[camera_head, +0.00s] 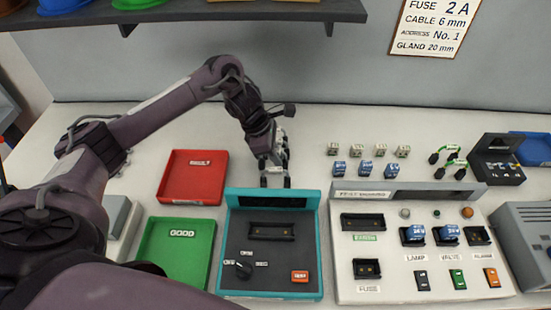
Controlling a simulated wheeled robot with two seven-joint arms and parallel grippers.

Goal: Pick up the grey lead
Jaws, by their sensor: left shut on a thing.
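My left gripper (275,170) reaches down over the white bench, just behind the teal-framed panel. It is shut on the grey lead (273,169), of which only a pale piece and dark ends show small between and beside the fingers. The fingers hide much of it, and I cannot tell whether it still touches the bench. My right gripper is not in view.
The teal-framed panel (231,262) stands in front of the gripper, with a red tray (176,197) and green tray (205,235) to its left. A white panel (400,284), several small blocks and green leads (453,165) are at right. A shelf (200,12) overhangs the back.

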